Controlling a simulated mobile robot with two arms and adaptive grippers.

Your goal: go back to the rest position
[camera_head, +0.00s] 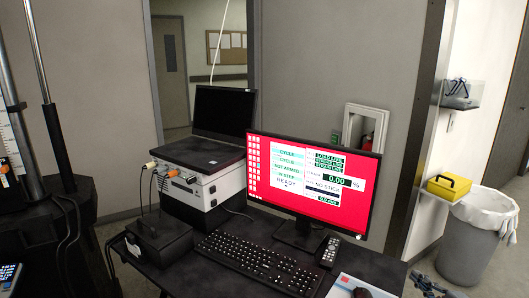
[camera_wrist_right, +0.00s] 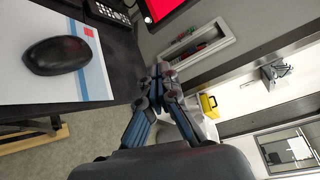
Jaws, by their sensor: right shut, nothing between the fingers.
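My right gripper (camera_head: 428,284) shows at the bottom right edge of the head view, only partly in frame. It is beside the desk's right end, over the floor and left of the waste bin. In the right wrist view its two fingers (camera_wrist_right: 161,80) come together at the tips, with nothing between them. My left gripper is not in view. No held object shows.
A dark desk (camera_head: 205,270) carries a monitor (camera_head: 260,190), a keyboard (camera_head: 258,262), a remote (camera_head: 330,252) and a mouse (camera_wrist_right: 57,55) on a mat (camera_wrist_right: 98,80). A waste bin (camera_head: 470,245) stands at right by a yellow box (camera_head: 449,187). Floor shows between desk and bin.

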